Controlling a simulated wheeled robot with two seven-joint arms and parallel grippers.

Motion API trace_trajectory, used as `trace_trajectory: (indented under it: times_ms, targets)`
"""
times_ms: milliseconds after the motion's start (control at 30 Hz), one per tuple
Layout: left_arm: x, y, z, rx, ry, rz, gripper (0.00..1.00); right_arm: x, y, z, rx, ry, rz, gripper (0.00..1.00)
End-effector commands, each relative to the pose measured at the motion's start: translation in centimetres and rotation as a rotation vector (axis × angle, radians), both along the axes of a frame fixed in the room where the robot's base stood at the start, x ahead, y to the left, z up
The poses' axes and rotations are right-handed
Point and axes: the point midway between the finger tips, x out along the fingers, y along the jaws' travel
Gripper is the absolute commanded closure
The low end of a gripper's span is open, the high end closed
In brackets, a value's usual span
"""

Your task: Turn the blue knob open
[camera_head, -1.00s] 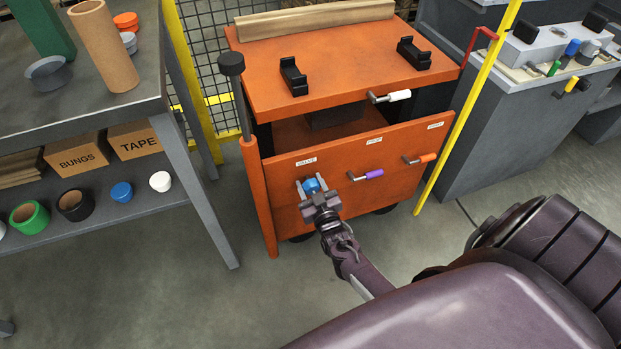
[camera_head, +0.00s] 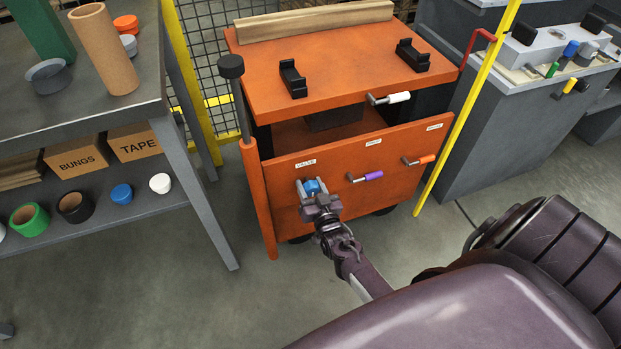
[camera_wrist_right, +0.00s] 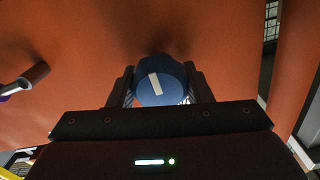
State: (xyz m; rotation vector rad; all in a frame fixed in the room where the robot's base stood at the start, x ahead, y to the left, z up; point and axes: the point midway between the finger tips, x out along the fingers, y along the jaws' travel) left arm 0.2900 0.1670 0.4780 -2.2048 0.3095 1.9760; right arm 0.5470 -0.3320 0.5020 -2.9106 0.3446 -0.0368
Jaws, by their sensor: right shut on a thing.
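The blue knob (camera_head: 311,186) is on the front panel of the orange cart, below the label "VALVE" (camera_head: 306,163). My right gripper (camera_head: 313,190) is shut on the knob, with one finger on each side. In the right wrist view the knob (camera_wrist_right: 160,80) sits between the two dark fingers (camera_wrist_right: 160,90). A white mark on its face stands tilted, its top leaning left. The lower edge of the knob is hidden by the gripper body. My left gripper is not in view.
The orange cart panel (camera_head: 390,150) also carries a purple-handled lever (camera_head: 372,175) and an orange-handled lever (camera_head: 426,158) to the right. A white-handled lever (camera_head: 398,97) is above them. A grey workbench (camera_head: 70,110) stands left and a yellow post (camera_head: 468,108) right.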

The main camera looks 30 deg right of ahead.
Motion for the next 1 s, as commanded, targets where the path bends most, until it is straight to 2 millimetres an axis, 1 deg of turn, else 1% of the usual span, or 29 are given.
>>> trace_trajectory:
  times_ms: [167,200,300,333,567,667,733,800,1000]
  targets:
    - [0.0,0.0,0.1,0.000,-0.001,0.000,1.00,-0.1,0.1,-0.2,0.003,0.004,0.000,0.77]
    - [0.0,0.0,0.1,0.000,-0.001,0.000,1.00,-0.1,0.1,-0.2,0.003,0.004,0.000,0.49]
    - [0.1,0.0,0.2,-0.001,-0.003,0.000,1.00,-0.1,0.1,-0.1,0.002,0.003,0.001,0.36]
    - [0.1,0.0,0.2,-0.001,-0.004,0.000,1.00,-0.1,0.1,-0.1,0.002,0.003,0.001,0.34]
    - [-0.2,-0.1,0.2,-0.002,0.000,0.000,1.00,0.0,0.0,0.0,0.000,0.001,0.000,0.34]
    - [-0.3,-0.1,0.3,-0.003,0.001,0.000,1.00,-0.5,0.1,-0.1,0.000,0.002,-0.001,0.34]
    - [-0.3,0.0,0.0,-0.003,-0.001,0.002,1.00,-1.3,0.3,0.0,0.001,0.003,0.001,0.34]
    - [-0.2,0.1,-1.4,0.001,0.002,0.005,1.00,-2.4,0.6,0.0,0.001,0.005,0.000,0.34]
    - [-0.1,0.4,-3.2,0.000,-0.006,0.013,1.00,-5.7,1.4,0.0,0.001,0.005,0.000,0.34]
